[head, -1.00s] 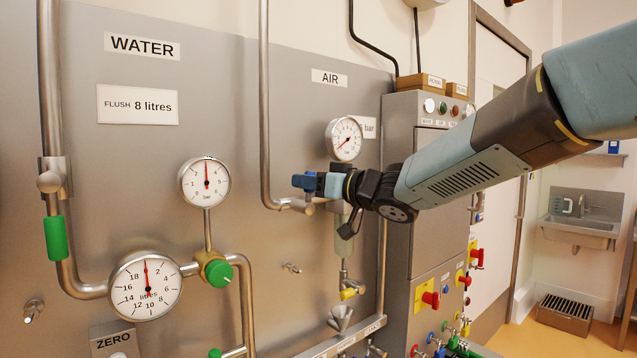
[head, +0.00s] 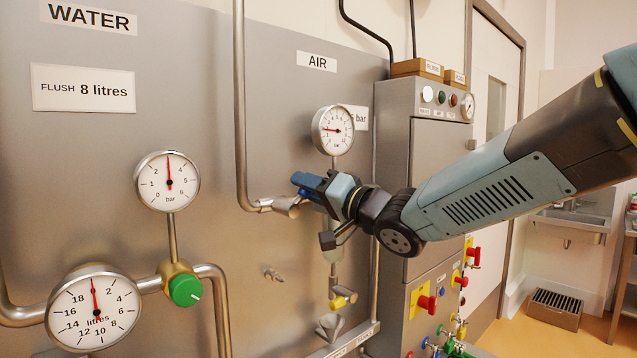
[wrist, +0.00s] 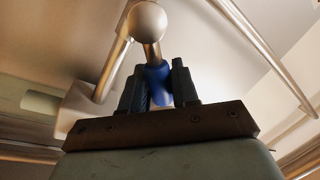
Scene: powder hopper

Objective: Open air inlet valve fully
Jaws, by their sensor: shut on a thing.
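The air inlet valve (head: 287,206) sits at the bottom end of the vertical air pipe under the AIR label, in the middle of the head view. In the wrist view, my gripper (wrist: 161,88) is shut on the blue handle (wrist: 158,82), with one finger on either side. The metal valve body (wrist: 147,22) is just beyond the fingertips. Part of the handle is hidden by the fingers. The air gauge (head: 333,130) has its red needle pointing left.
A grey control cabinet (head: 397,120) stands right of the panel, behind my arm. Water gauges (head: 168,182) are at left.

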